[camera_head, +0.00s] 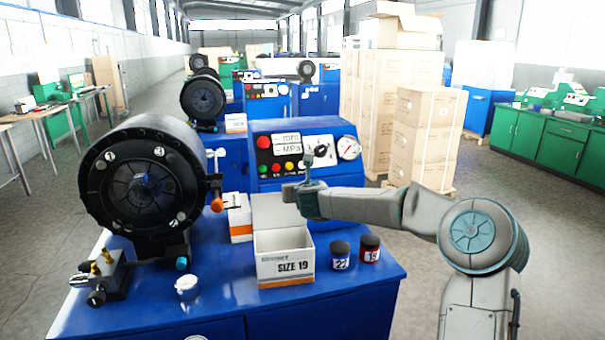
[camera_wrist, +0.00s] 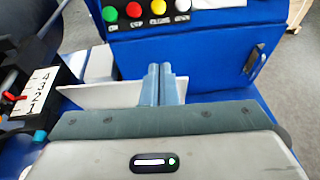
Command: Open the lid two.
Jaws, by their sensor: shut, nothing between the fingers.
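A white box marked SIZE 19 (camera_head: 285,266) stands on the blue bench. Its top is open and its lid flap (camera_head: 278,210) stands up at the back. In the wrist view a pale panel (camera_wrist: 105,95), which looks like that flap, shows left of my fingers. My gripper (camera_head: 290,192) is above the back of the box, close to the flap's top edge; I cannot tell if they touch. In the wrist view the fingers (camera_wrist: 163,84) are together and empty. A second white box with an orange band (camera_head: 238,218) sits behind and left. No lid is visibly marked two.
Jars marked 22 (camera_head: 340,256) and 19 (camera_head: 369,249) stand right of the box. A white cup (camera_head: 187,285) is at the left front. The black crimper head (camera_head: 140,190) rises at left, and the control panel (camera_head: 305,155) is behind my gripper.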

